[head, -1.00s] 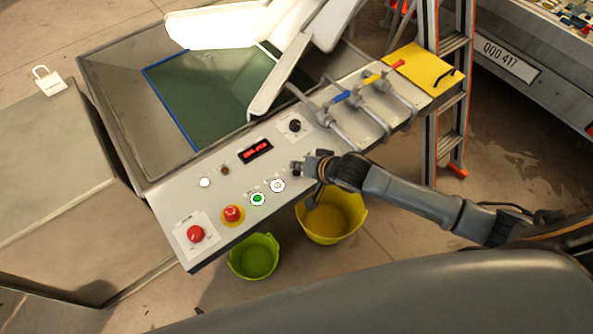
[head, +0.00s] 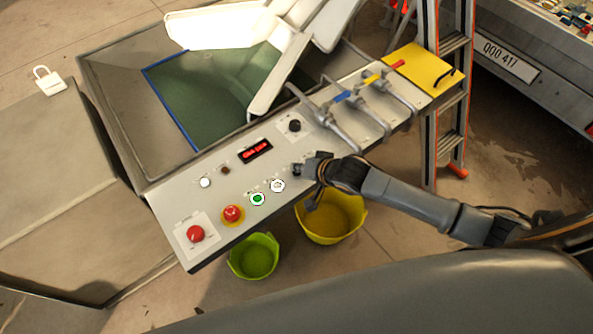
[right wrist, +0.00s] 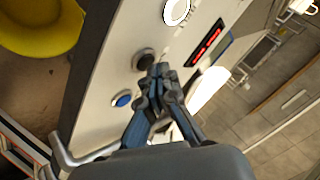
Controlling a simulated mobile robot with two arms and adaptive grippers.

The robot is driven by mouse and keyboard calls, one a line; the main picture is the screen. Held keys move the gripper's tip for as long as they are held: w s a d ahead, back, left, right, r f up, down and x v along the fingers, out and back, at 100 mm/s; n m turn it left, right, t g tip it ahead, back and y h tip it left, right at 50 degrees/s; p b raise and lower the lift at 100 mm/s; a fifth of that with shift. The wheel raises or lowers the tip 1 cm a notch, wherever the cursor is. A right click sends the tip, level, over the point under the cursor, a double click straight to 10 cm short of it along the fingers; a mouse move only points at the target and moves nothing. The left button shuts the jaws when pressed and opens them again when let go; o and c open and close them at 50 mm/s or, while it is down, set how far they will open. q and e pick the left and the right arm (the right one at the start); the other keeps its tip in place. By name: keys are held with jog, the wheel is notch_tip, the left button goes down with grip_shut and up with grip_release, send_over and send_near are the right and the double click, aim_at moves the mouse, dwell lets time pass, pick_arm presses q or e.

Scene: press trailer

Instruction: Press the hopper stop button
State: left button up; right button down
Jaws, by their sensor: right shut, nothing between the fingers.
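A grey control panel (head: 180,200) carries several buttons whose labels are too small to read. They include a green-lit button (head: 258,199), a white-lit button (head: 278,186), a red button (head: 195,233) and a red mushroom button on a yellow base (head: 232,214). My right gripper (head: 299,170) is shut and empty at the panel's front edge, right of the white-lit button. In the right wrist view my fingertips (right wrist: 158,70) appear beside a dark round button (right wrist: 145,60); contact cannot be told. A blue button (right wrist: 121,99) is nearby. My left gripper is not in view.
A red display (head: 255,150) and a black knob (head: 295,126) are farther back on the panel. Levers (head: 345,97) stand at its right. A green bucket (head: 253,257) and a yellow bucket (head: 332,218) stand below the front edge. A ladder (head: 452,100) stands right.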

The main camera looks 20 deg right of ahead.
aim_at(298, 174)
jog(key=shift+f, duration=0.45)
jog(key=shift+r, duration=0.1)
dwell(0.4)
jog(key=shift+r+p, duration=0.75)
jog(key=shift+p, duration=0.2)
jog(key=shift+r, duration=0.1)
notch_tip(298, 174, up, 5)
jog(key=p, duration=0.5)
jog(key=shift+p, duration=0.35)
jog(key=shift+a, duration=0.1)
